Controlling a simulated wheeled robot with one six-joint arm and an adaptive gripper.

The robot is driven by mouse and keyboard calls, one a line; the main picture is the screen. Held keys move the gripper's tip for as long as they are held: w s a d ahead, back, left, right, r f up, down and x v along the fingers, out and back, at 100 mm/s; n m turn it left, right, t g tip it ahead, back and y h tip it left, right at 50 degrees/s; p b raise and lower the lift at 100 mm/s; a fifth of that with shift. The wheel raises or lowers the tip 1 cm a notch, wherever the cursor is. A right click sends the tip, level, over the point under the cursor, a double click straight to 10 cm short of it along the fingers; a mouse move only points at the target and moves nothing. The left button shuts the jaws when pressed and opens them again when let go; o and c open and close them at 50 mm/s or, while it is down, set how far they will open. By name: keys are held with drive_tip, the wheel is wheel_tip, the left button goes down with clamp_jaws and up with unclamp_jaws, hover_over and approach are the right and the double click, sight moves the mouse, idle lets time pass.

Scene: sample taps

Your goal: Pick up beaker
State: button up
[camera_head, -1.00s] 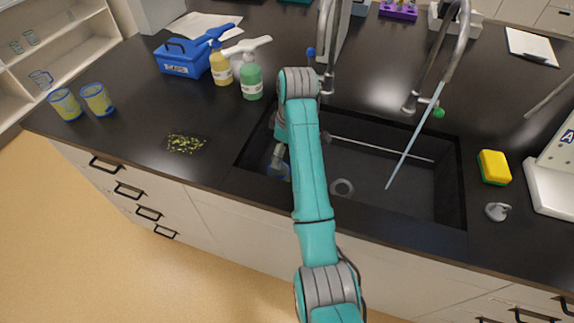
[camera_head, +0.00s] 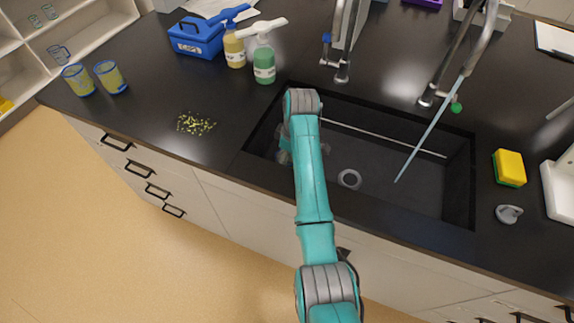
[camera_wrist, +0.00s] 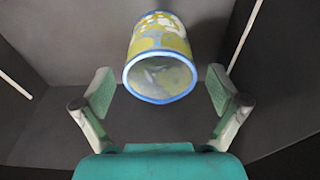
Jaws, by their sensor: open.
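A beaker (camera_wrist: 162,50) with a blue rim and yellow-green stains lies in the sink in the wrist view, its open mouth facing my camera. My gripper (camera_wrist: 160,84) is open, with one finger to the left of the beaker's mouth and one to the right. Gaps show between both fingers and the beaker; I cannot tell how far it reaches between them in depth. In the head view my arm hides most of the gripper and this beaker. Two similar stained beakers, one (camera_head: 78,80) and another (camera_head: 110,77), stand on the counter at left.
The dark sink (camera_head: 400,190) has walls around my gripper. A water stream (camera_head: 428,135) runs from the right tap (camera_head: 470,60). A yellow sponge (camera_head: 509,167), a drain plug (camera_head: 508,214), soap bottles (camera_head: 264,65) and a blue caddy (camera_head: 196,38) stand on the counter. Yellow-green bits (camera_head: 196,124) lie at left.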

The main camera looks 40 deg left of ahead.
drive_tip(key=shift+a+f, duration=0.1)
drive_tip(key=shift+f, duration=0.6)
drive_tip(key=c, duration=1.1)
